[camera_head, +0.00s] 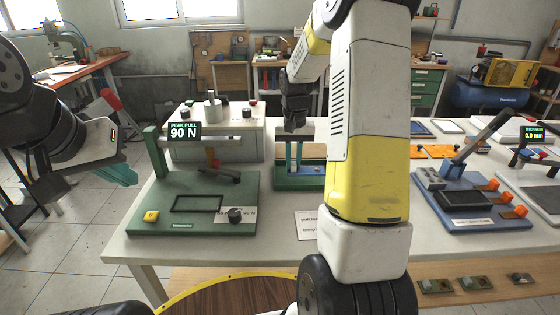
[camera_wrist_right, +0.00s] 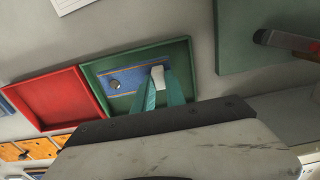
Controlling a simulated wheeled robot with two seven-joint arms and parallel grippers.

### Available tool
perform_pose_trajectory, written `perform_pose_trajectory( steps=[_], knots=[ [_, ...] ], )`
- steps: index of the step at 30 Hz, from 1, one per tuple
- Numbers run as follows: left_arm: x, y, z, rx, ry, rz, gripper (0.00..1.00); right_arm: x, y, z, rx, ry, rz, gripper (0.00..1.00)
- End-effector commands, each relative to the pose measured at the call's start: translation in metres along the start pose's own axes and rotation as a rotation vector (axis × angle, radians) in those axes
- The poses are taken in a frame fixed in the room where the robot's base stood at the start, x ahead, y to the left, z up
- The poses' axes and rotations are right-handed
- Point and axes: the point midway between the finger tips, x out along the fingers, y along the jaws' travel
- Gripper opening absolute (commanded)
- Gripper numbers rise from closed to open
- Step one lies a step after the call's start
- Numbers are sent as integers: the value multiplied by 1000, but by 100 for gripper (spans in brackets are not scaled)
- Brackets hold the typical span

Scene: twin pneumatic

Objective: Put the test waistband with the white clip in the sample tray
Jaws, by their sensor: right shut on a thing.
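The test waistband (camera_wrist_right: 128,79) is a flat blue strip with orange edges and a dark round spot, seen in the right wrist view. Its white clip (camera_wrist_right: 158,76) is between the teal fingertips of my right gripper (camera_wrist_right: 161,88), which is shut on it. The waistband is over or in a green tray (camera_wrist_right: 188,60); I cannot tell whether it touches the floor. The head view also shows my right gripper (camera_head: 293,158) at this green tray (camera_head: 313,184), with the blue strip (camera_head: 305,170) below it. My left gripper (camera_head: 118,174) is at the far left, away from the table's objects.
A red tray (camera_wrist_right: 48,97) stands beside the green one and looks empty. A green pull tester (camera_head: 220,187) reading 90 N stands left. A blue device (camera_head: 465,198) stands right, beyond my right arm, which hides part of the table. Orange pieces (camera_wrist_right: 30,150) lie near the red tray.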

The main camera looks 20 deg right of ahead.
Motion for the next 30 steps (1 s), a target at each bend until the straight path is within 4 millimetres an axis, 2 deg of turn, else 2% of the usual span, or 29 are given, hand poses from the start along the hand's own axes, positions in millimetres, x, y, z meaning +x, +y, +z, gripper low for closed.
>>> perform_pose_trajectory(
  steps=[3,6,17,18,21,30],
  knots=[
    [0,0,0,0,0,0,0,22,0,3,-1,-7,1,0],
    [0,0,0,0,0,0,0,34,0,2,0,-4,1,0],
    [0,0,0,0,0,0,0,38,-1,2,0,-2,1,0],
    [0,0,0,0,0,0,0,38,0,2,0,-2,1,19],
    [0,0,0,0,0,0,0,38,-1,2,0,-2,1,37],
    [0,0,0,0,0,0,0,37,-1,2,1,-2,0,37]
  ],
)
